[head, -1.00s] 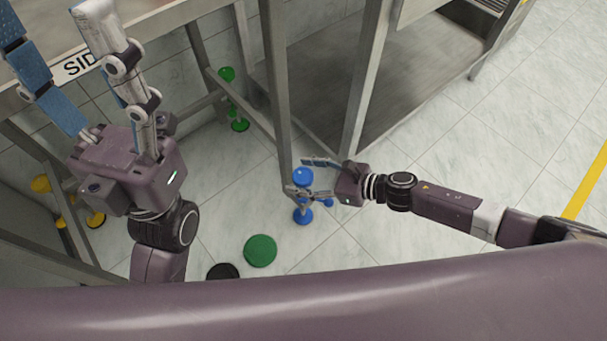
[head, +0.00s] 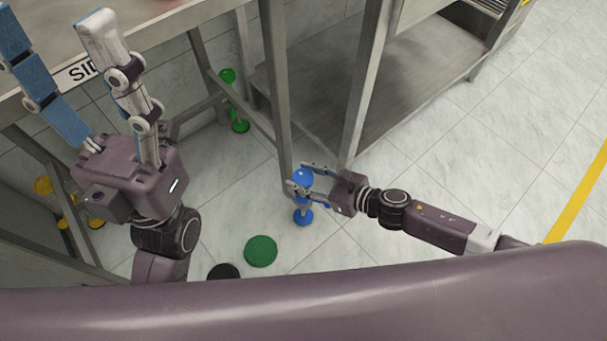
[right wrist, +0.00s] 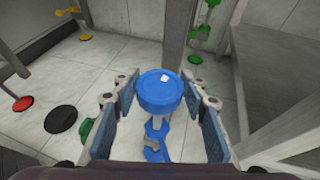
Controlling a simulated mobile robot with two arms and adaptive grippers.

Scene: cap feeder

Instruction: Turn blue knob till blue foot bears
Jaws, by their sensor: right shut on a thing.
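The blue knob (head: 303,176) tops a blue levelling foot (head: 303,218) beside a grey table leg. In the right wrist view the knob (right wrist: 162,88) is a round blue cap with a small white mark, centred between my fingers. My right gripper (head: 301,182) is shut on the knob from the right, one finger at each side. Blue parts below the knob partly show in the right wrist view; whether the foot presses on the floor I cannot tell. My left gripper (head: 58,22) is open and empty at the upper left, over the table edge.
A green foot (head: 239,126) stands at the back leg, and yellow feet (head: 96,223) are at the left. A green disc (head: 260,251) and a black disc (head: 223,271) lie on the floor nearby. A low metal shelf (head: 400,85) is behind. Floor at the right is open.

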